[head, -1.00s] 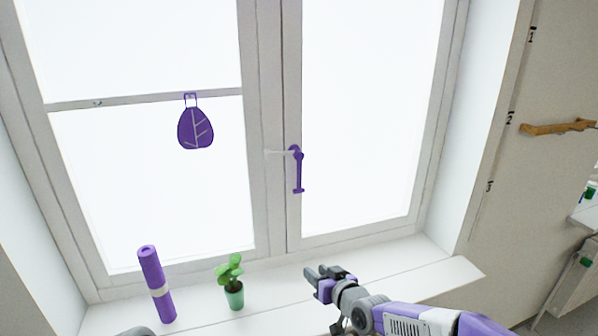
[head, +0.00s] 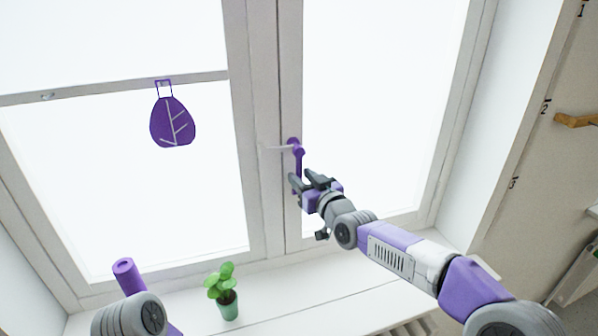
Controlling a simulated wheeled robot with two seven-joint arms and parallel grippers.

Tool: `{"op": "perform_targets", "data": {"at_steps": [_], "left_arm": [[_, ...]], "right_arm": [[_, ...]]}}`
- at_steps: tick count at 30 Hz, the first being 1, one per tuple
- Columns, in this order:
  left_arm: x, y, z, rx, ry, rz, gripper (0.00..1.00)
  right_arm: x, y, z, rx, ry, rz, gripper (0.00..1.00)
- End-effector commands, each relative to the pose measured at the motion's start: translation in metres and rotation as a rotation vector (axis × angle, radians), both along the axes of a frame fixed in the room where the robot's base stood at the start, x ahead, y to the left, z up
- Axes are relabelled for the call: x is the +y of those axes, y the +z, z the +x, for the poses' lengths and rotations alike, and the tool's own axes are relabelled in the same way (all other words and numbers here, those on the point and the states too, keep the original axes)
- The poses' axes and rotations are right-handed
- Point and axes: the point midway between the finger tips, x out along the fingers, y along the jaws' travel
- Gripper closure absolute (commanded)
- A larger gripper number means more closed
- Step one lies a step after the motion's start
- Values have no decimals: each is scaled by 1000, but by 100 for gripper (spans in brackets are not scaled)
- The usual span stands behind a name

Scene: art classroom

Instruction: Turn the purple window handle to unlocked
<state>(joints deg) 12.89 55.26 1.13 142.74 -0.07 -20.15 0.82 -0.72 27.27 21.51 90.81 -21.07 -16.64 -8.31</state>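The purple window handle (head: 298,157) is on the window's middle frame and hangs straight down from its round base.
A purple leaf ornament (head: 172,122) hangs on the left pane. A wooden rail (head: 576,120) is on the right wall.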

Motion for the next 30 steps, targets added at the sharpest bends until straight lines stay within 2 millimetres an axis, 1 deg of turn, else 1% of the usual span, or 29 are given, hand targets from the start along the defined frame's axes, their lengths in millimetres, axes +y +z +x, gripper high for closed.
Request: {"op": "perform_targets", "data": {"at_steps": [3,6,15,17,21,23,30], "left_arm": [[0,4,0,-1,0,0,100],[0,5,0,-1,0,0,100],[0,5,0,-1,0,0,100],[0,5,0,-1,0,0,100],[0,5,0,-1,0,0,100],[0,5,0,-1,0,0,100],[0,5,0,-1,0,0,100]], "right_arm": [[7,1,12,1,0,2,63],[10,0,17,1,0,0,63],[10,0,19,1,0,0,63],[10,0,19,1,0,0,70],[10,0,19,0,0,0,92],[10,0,19,0,0,0,100],[10,0,19,0,0,0,100]]}}
